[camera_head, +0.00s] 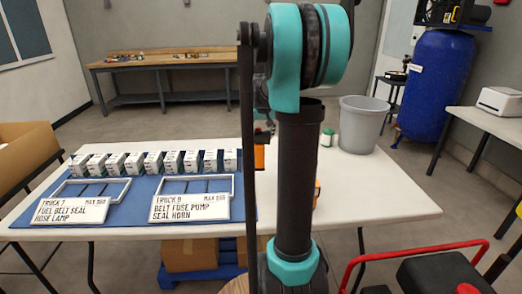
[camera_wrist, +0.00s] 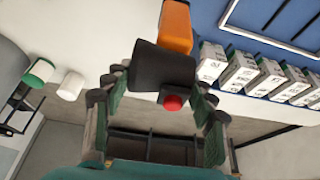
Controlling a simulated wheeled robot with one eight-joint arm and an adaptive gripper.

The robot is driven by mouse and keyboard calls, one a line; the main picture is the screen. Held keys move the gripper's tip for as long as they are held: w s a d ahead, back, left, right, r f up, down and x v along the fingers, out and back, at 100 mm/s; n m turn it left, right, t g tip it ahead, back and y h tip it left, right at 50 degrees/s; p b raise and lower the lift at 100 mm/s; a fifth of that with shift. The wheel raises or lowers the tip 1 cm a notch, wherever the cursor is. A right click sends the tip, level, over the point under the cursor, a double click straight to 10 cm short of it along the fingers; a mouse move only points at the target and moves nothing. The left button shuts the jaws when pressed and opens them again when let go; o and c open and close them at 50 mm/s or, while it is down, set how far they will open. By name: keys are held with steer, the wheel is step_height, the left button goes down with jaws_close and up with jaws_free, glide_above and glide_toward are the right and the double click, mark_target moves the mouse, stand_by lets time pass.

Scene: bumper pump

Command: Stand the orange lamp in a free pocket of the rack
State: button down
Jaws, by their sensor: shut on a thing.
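The orange lamp (camera_wrist: 175,27) shows in the wrist view with a black end (camera_wrist: 162,68) and a red button (camera_wrist: 173,102). My gripper (camera_wrist: 160,95) is shut on its black end, one finger on each side. Two white frames with dark dividers, left (camera_head: 70,182) and right (camera_head: 163,178), lie on the blue mat; I cannot tell whether either is the rack. The lamp is apart from both frames.
Several white boxes (camera_head: 155,162) stand in a row behind the frames. Labels for two trucks lie in front. A grey bin (camera_head: 360,124) and a small white jar with a green lid (camera_head: 327,137) stand at the table's back right. The table's right front (camera_head: 385,200) is clear.

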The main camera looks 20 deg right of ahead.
mark_target(262, 144)
steer(key=shift+f, duration=3.75)
steer(key=c, duration=0.5)
jaws_free()
steer(key=shift+c, duration=0.2)
